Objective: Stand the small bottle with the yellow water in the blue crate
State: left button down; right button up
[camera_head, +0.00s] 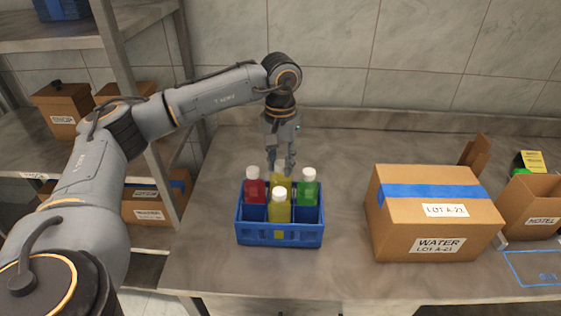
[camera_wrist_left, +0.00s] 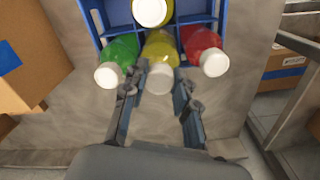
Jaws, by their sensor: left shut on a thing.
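My left gripper (camera_head: 283,168) points down at the back of the blue crate (camera_head: 280,237). It is shut on a yellow bottle (camera_head: 280,182), the small bottle, whose white cap (camera_wrist_left: 160,78) shows between the fingers (camera_wrist_left: 155,93) in the left wrist view. This bottle is in line with the crate's back middle compartment, between the red and green bottles. Its base is hidden, so I cannot tell whether it touches the crate floor. Another yellow bottle (camera_head: 279,206) stands in front of it in the crate; its cap (camera_wrist_left: 150,12) looks larger in the wrist view. My right gripper is out of view.
A red bottle (camera_head: 254,188) and a green bottle (camera_head: 308,188) stand in the crate's back corners. A cardboard box marked WATER (camera_head: 435,215) stands to the right, with bare table between. A metal shelf post (camera_head: 130,90) is close to my left arm.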

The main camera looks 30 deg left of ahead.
pick_arm(q)
jog(key=shift+f+b, duration=0.7)
jog(key=shift+f, duration=0.25)
jog(key=c, duration=1)
grip_release()
jog(key=c, duration=0.3)
jog(key=shift+r, duration=0.1)
jog(key=shift+r+p, duration=3.6)
jog(key=shift+r, duration=1.9)
